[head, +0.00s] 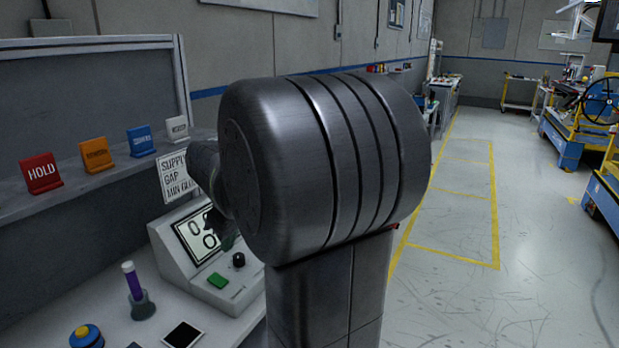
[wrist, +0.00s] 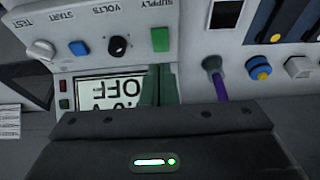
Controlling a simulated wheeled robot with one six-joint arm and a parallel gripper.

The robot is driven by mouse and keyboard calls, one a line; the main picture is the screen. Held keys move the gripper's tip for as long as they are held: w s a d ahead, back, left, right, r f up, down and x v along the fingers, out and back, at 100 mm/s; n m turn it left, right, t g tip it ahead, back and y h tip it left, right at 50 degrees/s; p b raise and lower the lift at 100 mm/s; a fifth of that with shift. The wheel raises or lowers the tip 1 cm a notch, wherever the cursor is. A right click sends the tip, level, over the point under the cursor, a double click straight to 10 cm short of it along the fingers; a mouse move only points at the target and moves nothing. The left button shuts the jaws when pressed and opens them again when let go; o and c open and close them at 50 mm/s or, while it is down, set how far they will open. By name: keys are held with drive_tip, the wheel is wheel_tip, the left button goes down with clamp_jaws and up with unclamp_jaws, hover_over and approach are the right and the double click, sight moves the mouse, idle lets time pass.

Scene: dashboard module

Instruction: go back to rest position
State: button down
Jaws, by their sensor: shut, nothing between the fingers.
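My gripper shows in the wrist view as two dark green fingers (wrist: 159,80) pressed together, with nothing between them. They overlap the upside-down view of the supply unit's display (wrist: 105,92), which reads OFF in part. The unit has a green button (head: 218,281) and a black knob (head: 238,260). I cannot tell from these views whether the fingers touch the unit.
A purple-stemmed piece (head: 134,282) stands upright on the bench, near a blue and yellow button (head: 86,335). A paper sign (head: 177,178) and several coloured plates, including a red HOLD plate (head: 40,173), are at the shelf. The floor (head: 530,270) at right is open.

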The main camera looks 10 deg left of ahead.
drive_tip(key=x, duration=0.2)
drive_tip(key=a+x, duration=0.1)
drive_tip(key=x, duration=0.4)
drive_tip(key=shift+w+a+r, duration=0.2)
drive_tip(key=shift+w+r, duration=0.05)
drive_tip(key=shift+r, duration=0.1)
drive_tip(key=shift+w+a+r+g+h, duration=0.15)
drive_tip(key=shift+a+g+h, duration=0.2)
drive_tip(key=shift+h, duration=0.25)
drive_tip(key=v, duration=0.6)
drive_tip(key=shift+r, duration=0.25)
drive_tip(key=shift+a, duration=0.1)
